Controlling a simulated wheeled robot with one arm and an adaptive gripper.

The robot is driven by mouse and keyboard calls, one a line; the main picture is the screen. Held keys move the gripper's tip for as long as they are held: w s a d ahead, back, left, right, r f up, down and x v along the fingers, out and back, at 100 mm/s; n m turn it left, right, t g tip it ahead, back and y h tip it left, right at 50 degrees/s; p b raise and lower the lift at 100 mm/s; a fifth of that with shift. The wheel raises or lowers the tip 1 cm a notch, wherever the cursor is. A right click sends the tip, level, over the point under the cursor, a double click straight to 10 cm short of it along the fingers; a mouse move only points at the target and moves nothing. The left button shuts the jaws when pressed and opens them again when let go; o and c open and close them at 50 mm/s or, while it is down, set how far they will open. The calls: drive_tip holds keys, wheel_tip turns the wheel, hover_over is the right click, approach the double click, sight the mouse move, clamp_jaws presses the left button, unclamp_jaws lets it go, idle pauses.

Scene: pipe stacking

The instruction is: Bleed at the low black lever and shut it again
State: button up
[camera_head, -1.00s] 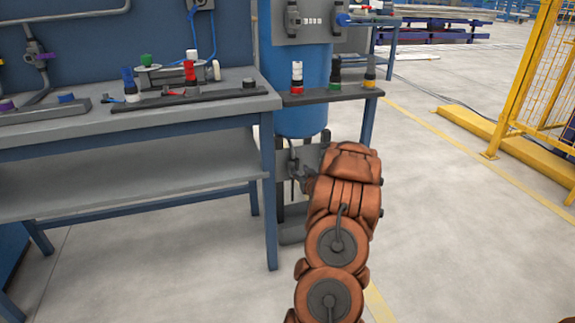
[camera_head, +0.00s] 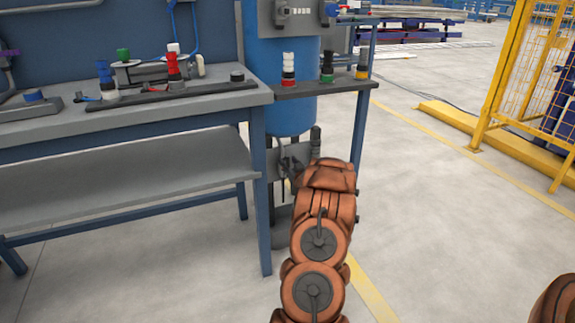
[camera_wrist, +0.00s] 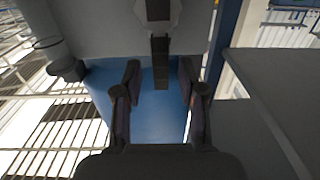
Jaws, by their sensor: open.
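The low black lever (camera_wrist: 160,62) shows in the wrist view as a dark narrow bar hanging from a grey plate (camera_wrist: 105,28). My gripper (camera_wrist: 160,68) is open, with one dark finger on each side of the bar. A gap shows on both sides, and I see no contact. In the head view my gripper (camera_head: 287,168) is low beneath the blue tank (camera_head: 285,95), beside a grey bracket. It is small and partly hidden by my orange arm there, and I cannot make out the lever in that view.
A workbench (camera_head: 130,108) with valves and fittings stands at the left, its leg close to my arm. A narrow shelf (camera_head: 330,86) with several coloured fittings is above my gripper. A yellow fence (camera_head: 525,75) stands at the right. The floor between is clear.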

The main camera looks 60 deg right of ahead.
drive_tip(key=shift+w+d, duration=0.3)
drive_tip(key=shift+w, duration=0.3)
clamp_jaws()
idle(0.4)
